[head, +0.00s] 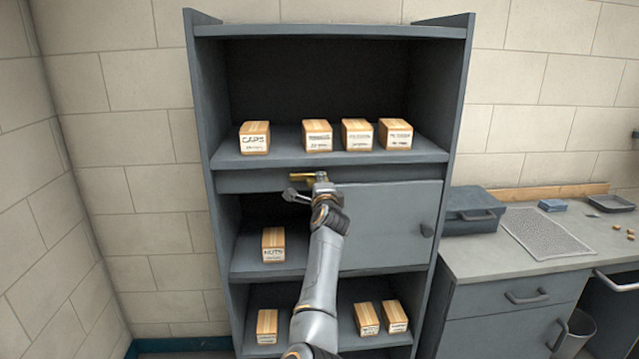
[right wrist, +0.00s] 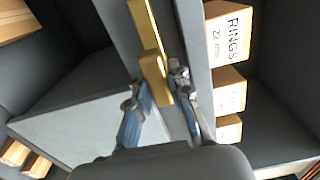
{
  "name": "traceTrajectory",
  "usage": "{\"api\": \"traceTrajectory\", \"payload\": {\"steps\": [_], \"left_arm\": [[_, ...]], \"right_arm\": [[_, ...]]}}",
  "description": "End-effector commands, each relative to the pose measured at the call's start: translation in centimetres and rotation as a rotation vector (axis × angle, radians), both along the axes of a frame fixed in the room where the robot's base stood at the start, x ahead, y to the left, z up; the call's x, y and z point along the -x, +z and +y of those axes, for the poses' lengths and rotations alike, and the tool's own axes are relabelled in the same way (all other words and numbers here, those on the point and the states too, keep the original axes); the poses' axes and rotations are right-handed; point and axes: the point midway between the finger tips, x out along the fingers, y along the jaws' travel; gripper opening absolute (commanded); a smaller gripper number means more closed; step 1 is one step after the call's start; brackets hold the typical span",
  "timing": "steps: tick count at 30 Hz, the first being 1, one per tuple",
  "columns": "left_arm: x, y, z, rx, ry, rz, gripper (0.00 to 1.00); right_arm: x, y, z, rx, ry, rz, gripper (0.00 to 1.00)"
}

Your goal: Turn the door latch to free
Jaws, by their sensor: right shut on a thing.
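The brass door latch (head: 303,176) is on the cabinet's front rail, above the left end of the grey door (head: 390,222). Its visible part lies roughly level in the head view. In the right wrist view the brass bar (right wrist: 147,30) runs down between my fingers. My right gripper (head: 322,190) is shut on the latch, with one finger on each side in the right wrist view (right wrist: 158,92). The gripper hides part of the latch. The door covers the right part of the middle compartment and has a dark round knob. My left gripper is not in view.
The grey cabinet (head: 200,110) holds labelled boxes on the shelf just above the latch. A box (head: 273,245) stands in the open left part of the middle compartment, and more sit below. A workbench (head: 490,262) with a toolbox (head: 474,212) stands at the right.

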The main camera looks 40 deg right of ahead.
Motion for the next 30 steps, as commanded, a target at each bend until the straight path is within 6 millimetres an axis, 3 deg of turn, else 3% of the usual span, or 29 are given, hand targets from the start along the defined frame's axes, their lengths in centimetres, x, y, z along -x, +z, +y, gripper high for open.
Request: {"api": "traceTrajectory", "payload": {"steps": [3,4,7,19,30], "left_arm": [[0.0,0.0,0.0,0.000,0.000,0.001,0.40],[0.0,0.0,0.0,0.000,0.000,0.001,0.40],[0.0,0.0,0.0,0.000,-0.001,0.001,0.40],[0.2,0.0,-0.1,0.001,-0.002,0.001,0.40],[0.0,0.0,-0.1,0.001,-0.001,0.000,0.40]], "right_arm": [[0.0,-0.1,0.0,-0.006,0.001,-0.003,0.00],[0.0,-0.1,0.0,-0.006,0.001,-0.002,0.23],[0.0,-0.1,0.0,-0.005,0.001,-0.002,0.43],[0.4,-0.1,0.3,-0.002,0.001,0.000,0.43],[4.8,-0.1,3.0,-0.003,0.001,-0.002,0.43]]}}
